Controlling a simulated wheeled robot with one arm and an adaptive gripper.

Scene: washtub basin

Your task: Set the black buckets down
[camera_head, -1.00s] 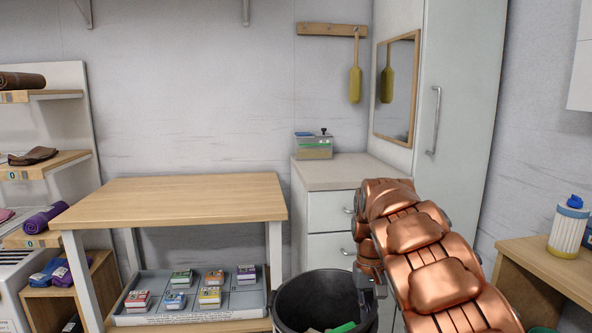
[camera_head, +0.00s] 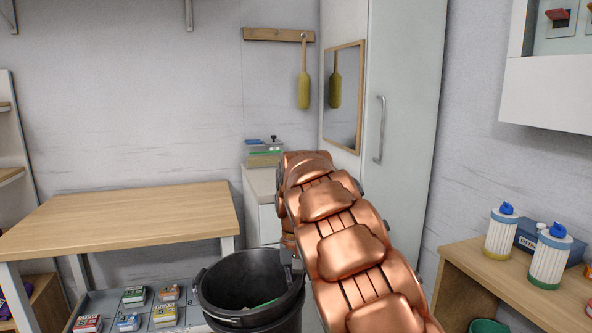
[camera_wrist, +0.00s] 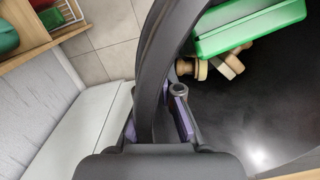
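One black bucket (camera_head: 222,312) shows at the bottom middle of the head view, upright, its lower part cut off by the frame. My gripper (camera_head: 292,258) is at its right rim, partly hidden by my copper arm. In the wrist view the bucket's black rim (camera_wrist: 162,60) runs between the two fingers of my gripper (camera_wrist: 160,118), which is closed on it. Inside the bucket lie a green box (camera_wrist: 250,22) and several small wooden pieces (camera_wrist: 228,62). I see no second black bucket.
A wooden table (camera_head: 130,215) stands left of the bucket, with a grey tray (camera_head: 95,302) of small boxes below. A tall white cabinet (camera_head: 408,110) is behind my arm. A wooden bench (camera_head: 510,280) with white bottles (camera_head: 549,258) is at right, a green container (camera_head: 488,326) below it.

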